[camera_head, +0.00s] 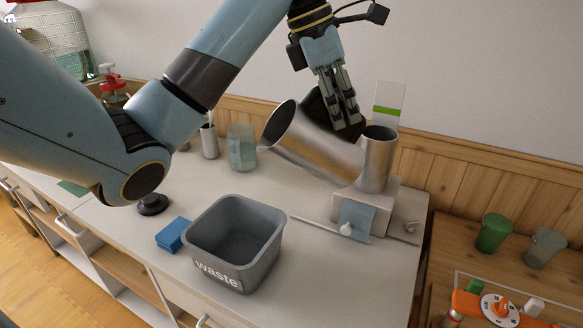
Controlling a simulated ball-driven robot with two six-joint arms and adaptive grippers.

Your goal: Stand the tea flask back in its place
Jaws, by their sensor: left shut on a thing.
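A shiny steel cylinder (318,147), which looks like the tea flask, is tilted well over, with its dark round end up at the left. A dark brown part (318,106), like a handle, shows along its upper side. My left gripper (349,122) points down and is shut on this dark part; its fingers hide some of it. The tilted cylinder's lower right end meets or overlaps an upright steel cylinder (377,165) on a pale stand (392,196); I cannot tell if they touch. My right gripper is not in view.
A grey waste bin (262,275) and blue sponge-like block (171,236) stand in front. A glass jar (241,148) and metal cup (209,141) stand behind left. Green (493,232) and grey cups (544,247) stand right.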

